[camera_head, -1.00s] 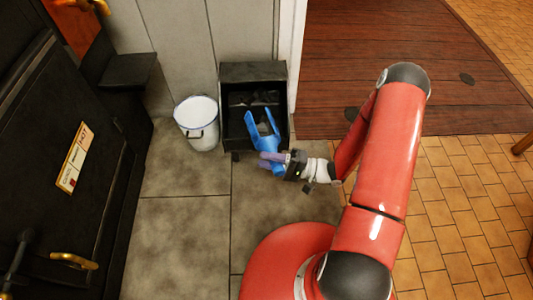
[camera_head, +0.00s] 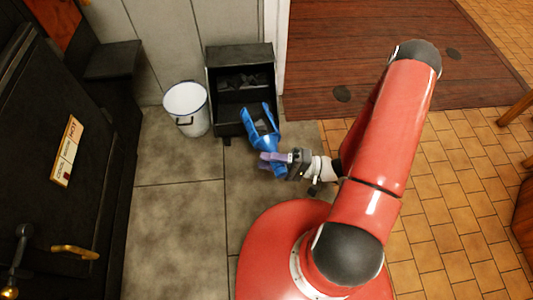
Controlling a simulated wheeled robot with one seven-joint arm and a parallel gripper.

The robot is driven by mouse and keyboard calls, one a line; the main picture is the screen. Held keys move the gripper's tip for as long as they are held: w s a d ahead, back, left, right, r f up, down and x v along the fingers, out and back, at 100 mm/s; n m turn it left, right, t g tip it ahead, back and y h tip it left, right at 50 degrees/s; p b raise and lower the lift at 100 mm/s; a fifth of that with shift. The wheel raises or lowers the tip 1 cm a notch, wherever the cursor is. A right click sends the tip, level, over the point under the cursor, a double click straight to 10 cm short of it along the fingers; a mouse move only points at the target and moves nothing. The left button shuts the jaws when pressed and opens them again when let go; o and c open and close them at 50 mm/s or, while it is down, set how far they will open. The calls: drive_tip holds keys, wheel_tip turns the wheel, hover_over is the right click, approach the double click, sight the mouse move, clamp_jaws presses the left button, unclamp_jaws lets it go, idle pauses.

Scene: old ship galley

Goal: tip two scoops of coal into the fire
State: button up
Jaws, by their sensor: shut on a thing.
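A blue scoop (camera_head: 265,140) is held in my gripper (camera_head: 274,159), which is shut on its handle. The scoop's open end points up in the picture, at the front right of the black coal box (camera_head: 231,118). Dark lumps of coal (camera_head: 243,82) lie in the back of the box. I cannot make out coal in the scoop. The black stove (camera_head: 40,170) stands at the left, with a brass handle (camera_head: 75,252) and a label plate (camera_head: 67,151) on its face.
A white bucket (camera_head: 187,108) stands just left of the coal box. The grey tile floor (camera_head: 175,215) between stove and arm is clear. A white post (camera_head: 273,45) rises right of the box, beside a dark wooden floor (camera_head: 360,50).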

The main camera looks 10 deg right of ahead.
sight(285, 171)
drive_tip(key=shift+s+d+r, duration=0.15)
drive_tip(key=shift+s+r, duration=0.1)
drive_tip(key=shift+s, duration=0.35)
drive_tip(key=shift+s+d+r, duration=0.1)
drive_tip(key=shift+s+r, duration=0.1)
drive_tip(key=shift+s, duration=0.35)
drive_tip(key=shift+s+d+r, duration=0.15)
drive_tip(key=shift+s+r, duration=0.1)
drive_tip(key=shift+s, duration=0.35)
